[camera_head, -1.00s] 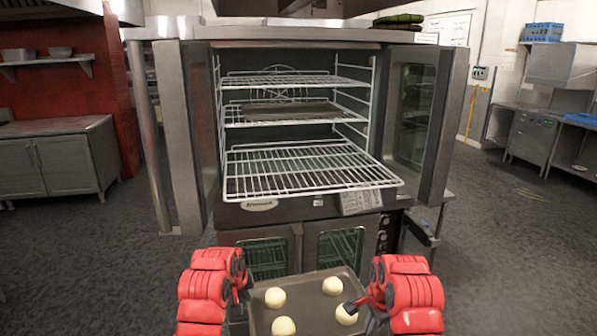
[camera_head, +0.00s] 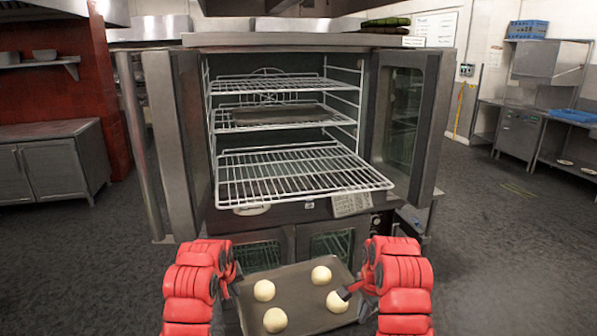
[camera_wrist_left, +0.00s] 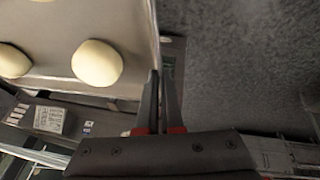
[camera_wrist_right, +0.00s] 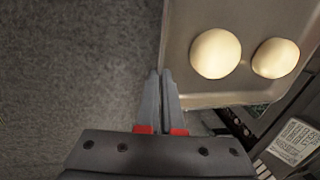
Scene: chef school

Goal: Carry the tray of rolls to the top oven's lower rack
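The dark metal tray (camera_head: 296,302) with several pale round rolls (camera_head: 321,275) is held in front of me, low before the oven and below its lower rack. It looks slightly turned in the picture. My left gripper (camera_head: 234,288) is shut on its left rim; the fingers pinch that rim in the left wrist view (camera_wrist_left: 160,85). My right gripper (camera_head: 352,290) is shut on the right rim, also seen in the right wrist view (camera_wrist_right: 162,85). The top oven (camera_head: 290,40) is open. Its lower rack (camera_head: 300,175) is pulled out toward me and empty.
The oven doors stand open at left (camera_head: 178,140) and right (camera_head: 412,130). A dark tray (camera_head: 282,114) lies on the middle rack (camera_head: 226,124). The upper rack (camera_head: 280,85) is empty. Below is a lower oven (camera_head: 330,243). Floor on both sides is clear.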

